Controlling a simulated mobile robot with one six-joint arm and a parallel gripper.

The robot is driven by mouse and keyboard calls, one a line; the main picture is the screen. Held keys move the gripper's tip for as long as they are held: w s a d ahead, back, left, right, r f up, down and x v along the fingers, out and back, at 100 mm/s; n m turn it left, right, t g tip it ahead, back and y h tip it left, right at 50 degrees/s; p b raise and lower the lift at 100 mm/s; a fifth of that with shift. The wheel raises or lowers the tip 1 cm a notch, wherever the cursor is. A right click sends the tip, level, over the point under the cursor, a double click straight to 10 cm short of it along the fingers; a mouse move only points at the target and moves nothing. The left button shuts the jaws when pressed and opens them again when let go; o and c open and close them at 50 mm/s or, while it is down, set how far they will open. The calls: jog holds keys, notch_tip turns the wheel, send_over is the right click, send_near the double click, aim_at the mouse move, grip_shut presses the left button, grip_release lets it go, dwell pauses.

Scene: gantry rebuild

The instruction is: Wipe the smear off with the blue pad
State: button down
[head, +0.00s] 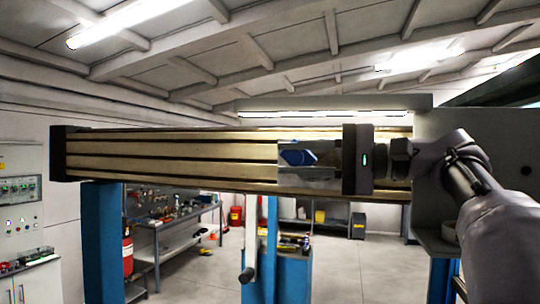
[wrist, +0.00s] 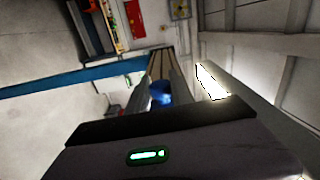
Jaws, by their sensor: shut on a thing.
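My gripper (head: 300,160) reaches in from the right in front of the long slotted beam (head: 165,155). It is shut on the blue pad (head: 294,156), which shows between its fingers. In the wrist view, the pad (wrist: 161,93) is a dark blue lump between the fingers, beyond the dark gripper housing. The pad lies over the beam's face in the head view; I cannot tell whether it touches it. I cannot make out a smear on the visible beam; the gripper and my arm hide part of its right side.
Blue posts (head: 101,240) stand under the beam. A control panel (head: 18,195) is on the left wall. A workbench (head: 180,225) with tools and a red extinguisher (head: 128,255) stand behind. The floor at lower centre right is clear.

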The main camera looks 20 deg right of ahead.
aim_at(303, 154)
jog(key=v, duration=0.7)
jog(key=shift+w+d+f, duration=0.25)
jog(key=shift+w, duration=0.15)
jog(key=shift+s+d+r, duration=0.1)
jog(key=shift+s+d, duration=0.05)
jog(key=shift+d, duration=0.15)
jog(key=shift+a+r, duration=0.1)
jog(key=shift+a, duration=0.15)
jog(key=shift+r, duration=0.1)
jog(key=shift+a+r+p, duration=0.2)
jog(key=shift+a+p, duration=0.15)
jog(key=shift+p, duration=0.1)
